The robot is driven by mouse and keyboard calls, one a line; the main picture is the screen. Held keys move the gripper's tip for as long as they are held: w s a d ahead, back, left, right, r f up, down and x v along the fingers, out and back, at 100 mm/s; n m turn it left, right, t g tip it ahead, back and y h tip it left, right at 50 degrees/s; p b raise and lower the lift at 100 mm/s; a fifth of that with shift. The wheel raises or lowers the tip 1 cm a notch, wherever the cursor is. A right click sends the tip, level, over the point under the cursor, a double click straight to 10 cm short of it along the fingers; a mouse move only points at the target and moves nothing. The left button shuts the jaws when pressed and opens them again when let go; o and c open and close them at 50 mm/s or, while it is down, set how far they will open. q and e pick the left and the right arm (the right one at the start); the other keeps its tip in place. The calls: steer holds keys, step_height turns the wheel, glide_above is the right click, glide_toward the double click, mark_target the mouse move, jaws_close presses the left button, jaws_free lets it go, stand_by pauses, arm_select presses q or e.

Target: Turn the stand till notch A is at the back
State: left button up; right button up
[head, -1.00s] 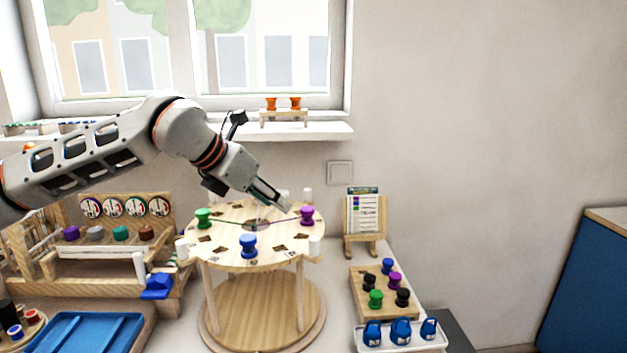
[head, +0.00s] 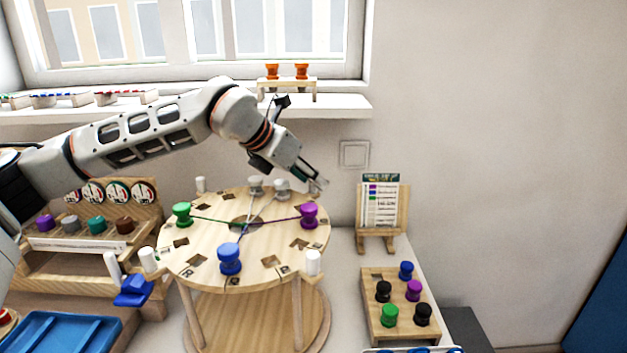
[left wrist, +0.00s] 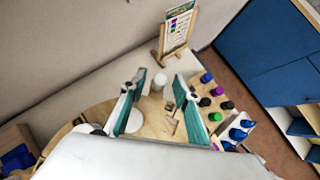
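The round wooden stand (head: 205,250) has a notched top with green (head: 183,214), blue (head: 230,258) and purple (head: 309,215) spools on it, and two pale spools at the back. White pegs stand around its rim, at front left (head: 149,260), front right (head: 313,262) and back left (head: 200,185). Small letters mark the front rim; I cannot pick out an A. My left gripper (head: 318,186) is above the back right rim, fingers apart. In the left wrist view a white peg (left wrist: 158,82) shows between the open fingertips (left wrist: 160,76); contact is unclear. My right gripper is out of view.
A card on an easel (head: 383,212) stands right of the stand, behind a block of spools (head: 382,318). A wooden rack (head: 95,262) and blue tray (head: 62,335) are at left. The windowsill (head: 338,104) runs behind my arm.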

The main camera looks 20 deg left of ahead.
arm_select(q)
steer(key=shift+x, duration=0.95)
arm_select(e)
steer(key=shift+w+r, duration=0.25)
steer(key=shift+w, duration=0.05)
arm_select(q)
jaws_close()
steer(key=shift+d, duration=0.1)
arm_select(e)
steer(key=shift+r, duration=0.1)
